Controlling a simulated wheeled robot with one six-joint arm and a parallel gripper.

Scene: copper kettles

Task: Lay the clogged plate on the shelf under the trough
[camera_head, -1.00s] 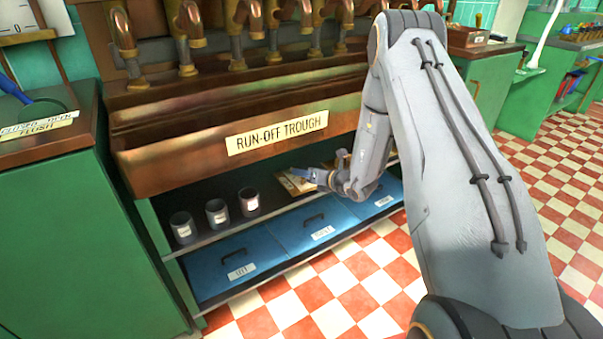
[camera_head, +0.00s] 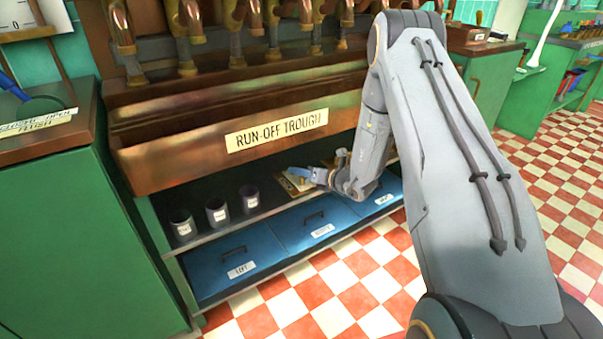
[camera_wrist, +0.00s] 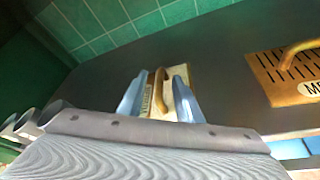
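A brass plate (camera_head: 291,187) with a raised handle lies on the dark shelf (camera_head: 268,203) under the copper run-off trough (camera_head: 200,154). In the wrist view the plate (camera_wrist: 181,76) appears flat on the shelf, with its handle (camera_wrist: 158,88) between my two blue fingers. My gripper (camera_wrist: 160,98) looks open, with a gap on each side of the handle; it also shows in the head view (camera_head: 302,174) above the plate. The plate's label is mostly hidden by the left finger. Whether its slots are clogged cannot be told.
A second slotted brass plate (camera_wrist: 274,88) with a partly visible label lies to the right on the shelf. Three dark cups (camera_head: 217,213) stand on the shelf's left part. Blue drawers (camera_head: 222,273) sit below. The trough front overhangs the shelf.

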